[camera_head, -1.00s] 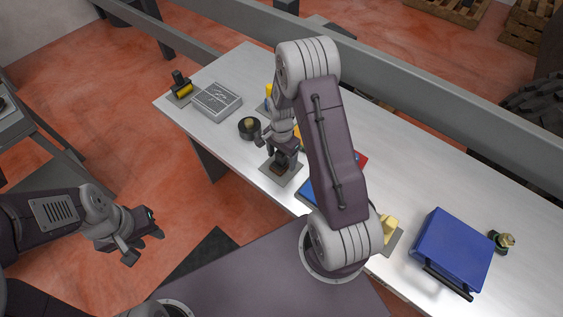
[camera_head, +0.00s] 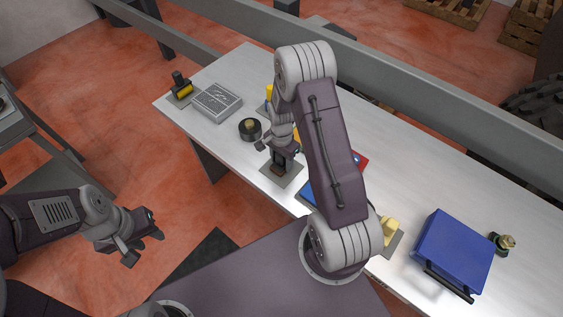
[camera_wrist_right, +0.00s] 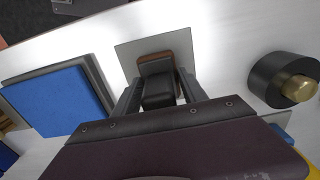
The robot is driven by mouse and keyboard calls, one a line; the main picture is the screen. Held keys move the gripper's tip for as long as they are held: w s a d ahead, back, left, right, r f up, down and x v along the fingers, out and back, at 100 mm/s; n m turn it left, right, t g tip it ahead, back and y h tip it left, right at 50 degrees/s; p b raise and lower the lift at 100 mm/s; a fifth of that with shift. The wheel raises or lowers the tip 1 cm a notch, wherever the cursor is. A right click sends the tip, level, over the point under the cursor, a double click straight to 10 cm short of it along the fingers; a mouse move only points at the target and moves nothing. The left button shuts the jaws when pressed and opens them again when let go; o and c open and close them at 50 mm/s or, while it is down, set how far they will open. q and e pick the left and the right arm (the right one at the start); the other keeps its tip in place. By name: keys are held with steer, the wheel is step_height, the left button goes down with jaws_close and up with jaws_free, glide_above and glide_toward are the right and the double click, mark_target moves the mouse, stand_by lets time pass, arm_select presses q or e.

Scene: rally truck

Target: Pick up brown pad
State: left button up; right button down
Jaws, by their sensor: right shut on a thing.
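The brown pad (camera_wrist_right: 158,62) is a small brown-based block with a black top part (camera_wrist_right: 158,92), on a grey square plate (camera_wrist_right: 128,50) on the table. My right gripper (camera_head: 279,165) points down over it; in the wrist view its fingers (camera_wrist_right: 158,98) are shut on the black part, one on each side. The pad's brown edge (camera_head: 277,174) shows just above the plate in the head view; I cannot tell whether it touches it. My left gripper (camera_head: 146,249) is open and empty, off the table at the left.
A black round part with a brass centre (camera_head: 250,129) stands near the right gripper. A blue pad (camera_wrist_right: 58,98) lies on the other side.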

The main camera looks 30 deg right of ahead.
steer(key=r, duration=0.4)
steer(key=shift+s+d, duration=0.3)
steer(key=shift+d, duration=0.05)
steer(key=s+d+r, duration=0.6)
steer(key=s, duration=0.2)
steer(key=shift+s+d+r+b, duration=0.25)
steer(key=shift+d+b, duration=0.05)
steer(key=shift+b, duration=0.15)
steer(key=c, duration=1.4)
jaws_free()
steer(key=c, duration=0.4)
